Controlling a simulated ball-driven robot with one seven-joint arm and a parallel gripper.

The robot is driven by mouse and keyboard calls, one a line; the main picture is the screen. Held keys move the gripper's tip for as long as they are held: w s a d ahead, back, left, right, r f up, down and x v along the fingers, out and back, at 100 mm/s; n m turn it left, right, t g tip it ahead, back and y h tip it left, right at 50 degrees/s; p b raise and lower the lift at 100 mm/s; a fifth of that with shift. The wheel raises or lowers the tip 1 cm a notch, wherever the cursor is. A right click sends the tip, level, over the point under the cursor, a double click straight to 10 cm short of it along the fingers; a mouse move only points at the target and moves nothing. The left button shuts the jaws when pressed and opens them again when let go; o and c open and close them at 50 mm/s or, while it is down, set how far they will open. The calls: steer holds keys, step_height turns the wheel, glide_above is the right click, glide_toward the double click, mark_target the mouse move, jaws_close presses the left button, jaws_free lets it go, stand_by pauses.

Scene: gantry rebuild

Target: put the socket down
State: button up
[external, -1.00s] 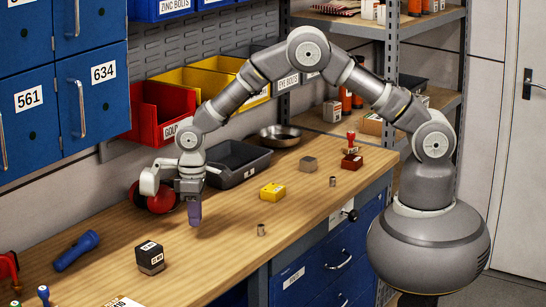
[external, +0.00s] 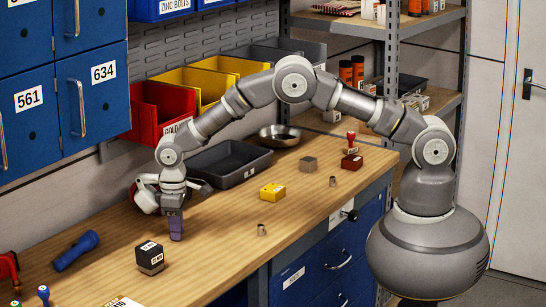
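My gripper (external: 176,236) points down at the bench top, left of the middle, with its purple-grey fingers close to or touching the wood. The fingers look close together from this side, and I cannot tell whether they hold a socket. A small metal cylinder that looks like a socket (external: 261,230) stands on the bench to the right of my gripper, near the front edge. A similar small metal cylinder (external: 333,181) stands farther right. Both are apart from my gripper.
A black box-shaped block (external: 150,258) stands just left of and nearer than my gripper. A blue torch (external: 76,251) lies farther left. A yellow box (external: 272,192), a grey block (external: 308,164) and a dark tray (external: 229,165) are to the right. Bare wood lies around the fingers.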

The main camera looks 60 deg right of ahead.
steer(key=o, duration=0.3)
step_height(320, 180, up, 12)
steer(key=p, duration=0.2)
steer(key=shift+r, duration=0.15)
stand_by(0.3)
